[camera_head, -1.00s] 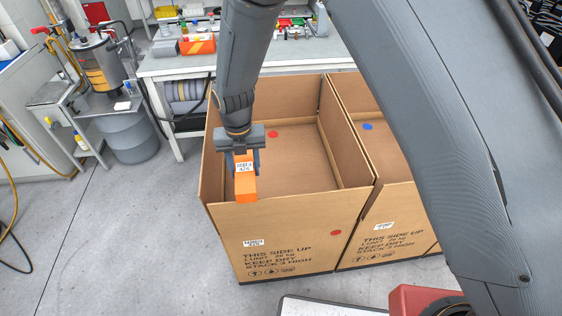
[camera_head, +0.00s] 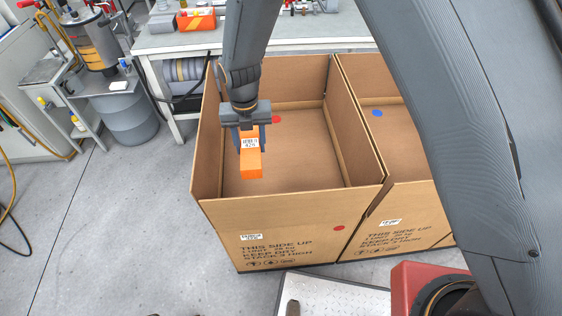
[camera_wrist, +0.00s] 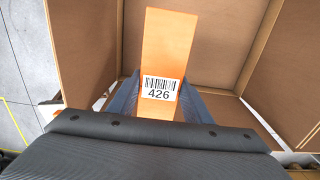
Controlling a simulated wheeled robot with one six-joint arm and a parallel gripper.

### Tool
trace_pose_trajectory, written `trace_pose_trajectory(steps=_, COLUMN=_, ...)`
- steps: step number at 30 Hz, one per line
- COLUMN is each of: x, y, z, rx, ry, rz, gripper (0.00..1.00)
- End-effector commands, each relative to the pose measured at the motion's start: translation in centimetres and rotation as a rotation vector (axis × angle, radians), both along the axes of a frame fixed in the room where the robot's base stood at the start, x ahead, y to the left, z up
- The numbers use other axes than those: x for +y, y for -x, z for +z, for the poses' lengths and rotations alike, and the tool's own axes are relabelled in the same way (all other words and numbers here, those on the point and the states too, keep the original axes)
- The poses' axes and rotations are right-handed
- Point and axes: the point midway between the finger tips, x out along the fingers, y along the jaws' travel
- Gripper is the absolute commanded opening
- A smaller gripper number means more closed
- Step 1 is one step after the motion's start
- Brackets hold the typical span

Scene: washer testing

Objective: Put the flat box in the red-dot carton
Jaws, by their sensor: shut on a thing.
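An orange flat box (camera_head: 251,165) with a white barcode label is held by my gripper (camera_head: 249,138). In the wrist view the flat box (camera_wrist: 167,45) shows the number 426, and my gripper's fingers (camera_wrist: 157,100) close on its two sides. The red-dot carton (camera_head: 290,215) is a large open cardboard carton with a red dot on its front and another on its inner back wall. My gripper and the flat box appear over the left part of its opening. The exact height of the box against the rim is hard to tell.
A second open carton with a blue dot (camera_head: 377,113) stands directly to the right, partly hidden by my arm. A workbench (camera_head: 300,44) stands behind the cartons. A grey drum (camera_head: 131,118) stands at the left. Bare floor (camera_head: 110,230) lies left of the cartons.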

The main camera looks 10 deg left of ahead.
Motion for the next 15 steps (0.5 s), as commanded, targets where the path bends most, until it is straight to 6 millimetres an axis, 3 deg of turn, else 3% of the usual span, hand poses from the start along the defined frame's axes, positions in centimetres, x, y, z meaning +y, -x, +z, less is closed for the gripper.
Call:
trace_pose_trajectory(steps=8, x=-0.1, y=-1.2, z=-3.8, rx=-0.001, ry=0.0, rz=-0.002, gripper=0.14)
trace_pose_trajectory(steps=15, x=-0.1, y=-2.6, z=-9.0, rx=0.0, ry=0.0, rz=-0.002, gripper=0.14)
